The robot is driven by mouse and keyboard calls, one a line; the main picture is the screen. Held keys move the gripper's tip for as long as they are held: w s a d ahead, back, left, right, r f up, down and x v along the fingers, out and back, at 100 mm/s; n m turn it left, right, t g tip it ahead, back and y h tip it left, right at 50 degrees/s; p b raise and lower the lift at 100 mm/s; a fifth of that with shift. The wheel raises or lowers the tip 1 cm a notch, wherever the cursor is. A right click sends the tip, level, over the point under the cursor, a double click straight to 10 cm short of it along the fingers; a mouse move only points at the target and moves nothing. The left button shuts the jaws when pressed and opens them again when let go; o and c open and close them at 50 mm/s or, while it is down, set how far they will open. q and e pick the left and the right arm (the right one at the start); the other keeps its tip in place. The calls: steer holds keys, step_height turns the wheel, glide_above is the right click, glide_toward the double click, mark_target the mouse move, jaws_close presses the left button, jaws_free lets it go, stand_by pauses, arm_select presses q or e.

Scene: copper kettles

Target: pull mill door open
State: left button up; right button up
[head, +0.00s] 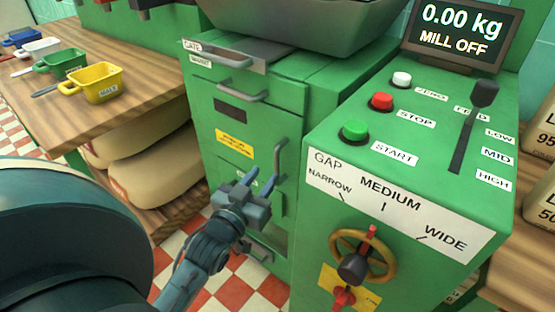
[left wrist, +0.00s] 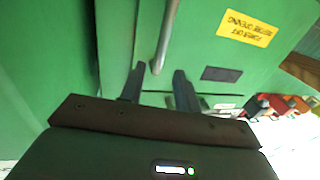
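The green mill door (head: 205,120) is on the front of the green mill, with a yellow label (head: 234,144) on it. It appears shut. Its grey upright bar handle (head: 279,165) is near the door's right edge. My left gripper (head: 245,182) is in front of the door, beside the handle's lower part. In the left wrist view the gripper (left wrist: 157,80) has its two fingers apart, and the handle's end (left wrist: 166,35) shows between and just beyond the fingertips. I cannot tell whether they touch. My right gripper is not in view.
A control console (head: 440,150) stands close to the right, with a handwheel (head: 384,268) jutting from its front. Its screen (head: 460,30) reads "MILL OFF". A wooden table (head: 130,112) with coloured scoops is at left, sacks (head: 150,160) beneath. Checkered floor (head: 235,290) lies below.

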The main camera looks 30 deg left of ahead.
mark_target(276, 161)
arm_select(q)
steer(key=w, duration=0.7)
steer(key=shift+w+a+b, duration=0.35)
steer(key=shift+a, duration=0.05)
steer(key=shift+c, duration=0.2)
jaws_close()
